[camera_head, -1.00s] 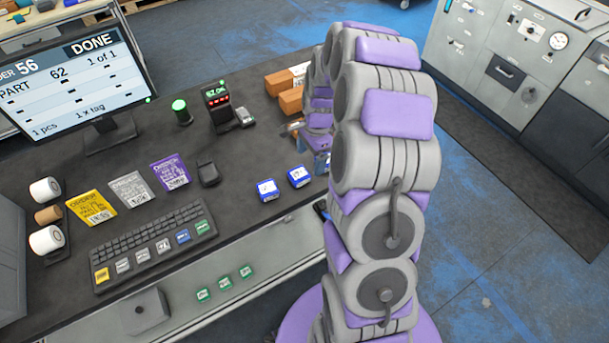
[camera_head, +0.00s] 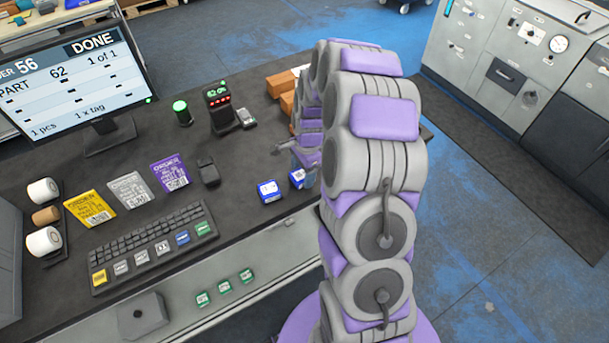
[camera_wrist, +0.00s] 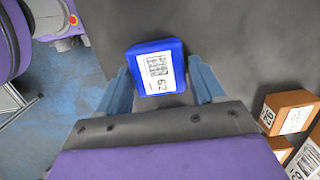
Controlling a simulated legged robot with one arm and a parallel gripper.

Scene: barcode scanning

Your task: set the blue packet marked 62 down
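The blue packet marked 62 (camera_wrist: 160,85) lies between the two blue-grey fingers of my gripper (camera_wrist: 158,85) in the wrist view. Its white label faces the camera. One finger is close along each side; I cannot tell whether both touch it, or whether the packet rests on the table. In the head view my gripper (camera_head: 303,166) is low over the table's front right, mostly hidden by my arm. A blue packet (camera_head: 297,179) shows partly beside it there, its number unreadable. Another blue packet (camera_head: 270,191) lies just left of it.
Brown cartons (camera_head: 279,84) stand behind my gripper and also show at right in the wrist view (camera_wrist: 287,112). A scanner stand with a lit display (camera_head: 220,106) is left of them. The table's front edge is close.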

